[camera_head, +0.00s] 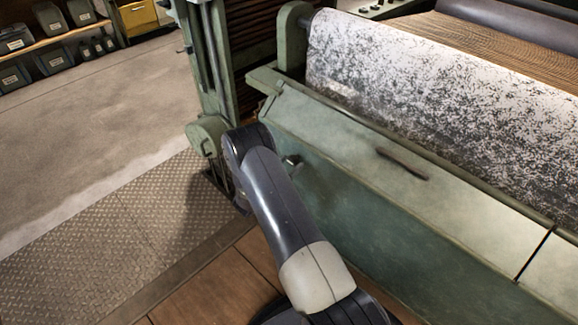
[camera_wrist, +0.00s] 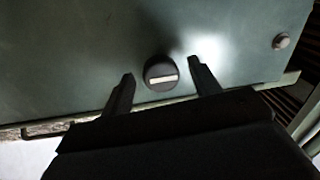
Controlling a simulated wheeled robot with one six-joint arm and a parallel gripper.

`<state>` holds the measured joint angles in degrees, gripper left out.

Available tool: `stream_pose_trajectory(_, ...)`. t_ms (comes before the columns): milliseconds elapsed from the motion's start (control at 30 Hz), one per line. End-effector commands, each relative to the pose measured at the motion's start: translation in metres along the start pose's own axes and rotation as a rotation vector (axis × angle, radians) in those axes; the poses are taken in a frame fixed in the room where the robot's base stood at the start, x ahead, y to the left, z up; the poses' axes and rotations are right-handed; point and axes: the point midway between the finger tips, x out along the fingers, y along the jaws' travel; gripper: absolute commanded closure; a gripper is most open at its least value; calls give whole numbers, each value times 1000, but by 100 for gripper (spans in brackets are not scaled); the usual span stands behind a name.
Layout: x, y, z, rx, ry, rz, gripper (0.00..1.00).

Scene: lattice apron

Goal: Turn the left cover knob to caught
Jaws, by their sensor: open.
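In the wrist view the cover knob (camera_wrist: 161,74) is a round black knob on the green cover (camera_wrist: 70,70). A pale bar across its face lies nearly level in that picture, its right end slightly higher. My gripper (camera_wrist: 162,71) is open, one finger on each side of the knob, with a visible gap to each. I cannot tell how far the fingertips are from the cover face. In the head view the green cover (camera_head: 370,235) runs along the machine's front. My arm hides the gripper there, and I cannot make out the black knob.
A small metal stud (camera_wrist: 281,41) sits on the cover right of the knob. A dark handle (camera_head: 403,164) is on the cover's sloped top, below a speckled roll (camera_head: 430,90). A green machine post (camera_head: 205,60) stands close behind my arm. The floor at left is clear.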

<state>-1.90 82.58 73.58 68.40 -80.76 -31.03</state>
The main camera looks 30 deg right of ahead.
Motion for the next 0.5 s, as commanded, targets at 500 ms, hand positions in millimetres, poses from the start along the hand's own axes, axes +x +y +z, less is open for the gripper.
stream_pose_trajectory(500,1,0,0,1,0,0,62)
